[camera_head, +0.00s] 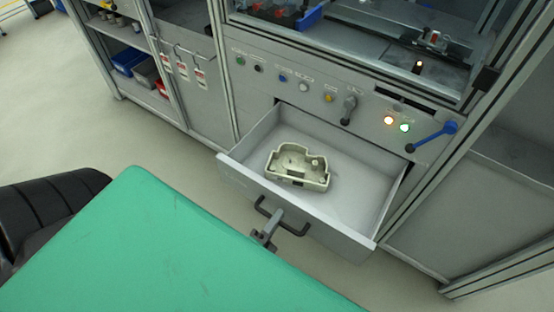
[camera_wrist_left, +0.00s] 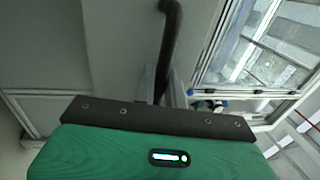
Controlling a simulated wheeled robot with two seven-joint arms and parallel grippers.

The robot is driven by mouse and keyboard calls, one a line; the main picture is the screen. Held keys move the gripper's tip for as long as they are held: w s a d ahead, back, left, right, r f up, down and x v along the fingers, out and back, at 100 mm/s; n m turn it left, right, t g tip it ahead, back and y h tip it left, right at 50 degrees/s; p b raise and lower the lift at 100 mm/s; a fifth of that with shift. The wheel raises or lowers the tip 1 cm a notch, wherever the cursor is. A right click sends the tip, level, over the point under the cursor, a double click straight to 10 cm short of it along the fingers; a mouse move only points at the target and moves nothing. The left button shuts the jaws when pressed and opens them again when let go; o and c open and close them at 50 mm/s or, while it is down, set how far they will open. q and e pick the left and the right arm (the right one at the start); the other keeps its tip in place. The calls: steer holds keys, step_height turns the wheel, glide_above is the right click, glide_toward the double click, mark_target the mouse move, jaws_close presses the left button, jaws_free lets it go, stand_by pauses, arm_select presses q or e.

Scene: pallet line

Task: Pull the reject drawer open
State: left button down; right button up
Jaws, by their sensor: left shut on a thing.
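The reject drawer (camera_head: 340,232) stands pulled out from the grey machine front in the head view. A pale cast housing (camera_head: 297,166) lies inside it, left of the middle. A dark bar handle (camera_head: 291,228) is on the drawer's front. My left gripper (camera_head: 268,228) is at the left part of that handle, shut on it; my green arm cover hides part of the wrist. In the left wrist view the dark handle (camera_wrist_left: 171,40) runs down between the fingers (camera_wrist_left: 160,88). My right gripper is not in view.
Above the drawer is a panel with buttons, lit lamps (camera_head: 389,120) and a blue-ended lever (camera_head: 432,136). Shelves with bins (camera_head: 128,62) stand at the upper left. Open floor (camera_head: 405,285) lies in front of the drawer at the lower right.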

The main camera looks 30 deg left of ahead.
arm_select(q)
steer(key=c, duration=1.5)
jaws_free()
steer(key=shift+c, duration=0.2)
steer(key=s+f, duration=0.2)
steer(key=s, duration=1.1)
steer(key=shift+s+a+f+b, duration=0.2)
steer(key=shift+s+f+b, duration=0.05)
steer(key=shift+f+b, duration=0.05)
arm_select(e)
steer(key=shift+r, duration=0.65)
